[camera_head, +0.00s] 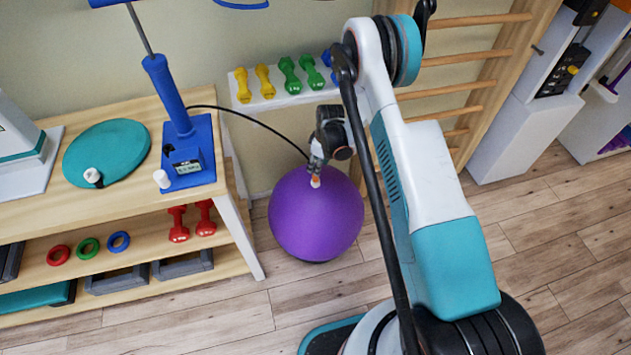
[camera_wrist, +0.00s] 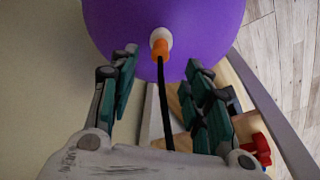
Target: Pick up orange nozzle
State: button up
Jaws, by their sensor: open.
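The orange nozzle (camera_wrist: 160,49) has a white end and a thin black hose running back from it. In the head view it is a small orange and white spot (camera_head: 315,182) against the purple ball (camera_head: 316,222). Whether the nozzle touches the ball cannot be told. My gripper (camera_wrist: 161,69) is open in the wrist view, with one green-padded finger on each side of the nozzle and hose line, neither seen touching it. In the head view my gripper (camera_head: 316,163) is above the ball, right by the nozzle.
The blue pump (camera_head: 182,130) stands on the wooden table (camera_head: 130,196) at left, its black hose reaching toward the ball. A white shelf (camera_head: 290,98) with coloured dumbbells is behind. Wooden wall bars (camera_head: 468,88) are at right. The floor at right is clear.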

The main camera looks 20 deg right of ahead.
aim_at(316, 179)
jog(key=f+b, duration=0.1)
jog(key=f, duration=0.1)
jog(key=f+b, duration=0.1)
jog(key=f, duration=0.2)
jog(key=w+a+f+b, duration=0.1)
jog(key=f, duration=0.2)
jog(key=shift+c, duration=0.3)
grip_shut()
